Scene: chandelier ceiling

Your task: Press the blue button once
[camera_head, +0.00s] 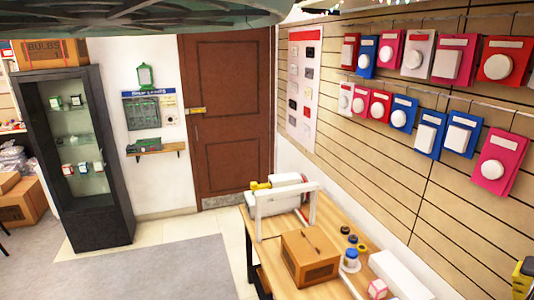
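A small round object with a blue top and a whitish lower part (350,258) stands on the wooden table, right of a cardboard box. It is too small to tell for sure whether it is a button. Several blue cards with white round or square pieces hang on the slatted wall, among them one in the upper row (366,57) and one in the lower row (403,113). My gripper cannot be made out in this view.
The wooden table (268,222) holds a cardboard box (310,257), a white roll in a frame (285,199), small dark-topped jars (352,239) and a white box (400,275). A dark glass cabinet (83,160) stands left. Grey floor (180,270) is clear before the brown door (228,115).

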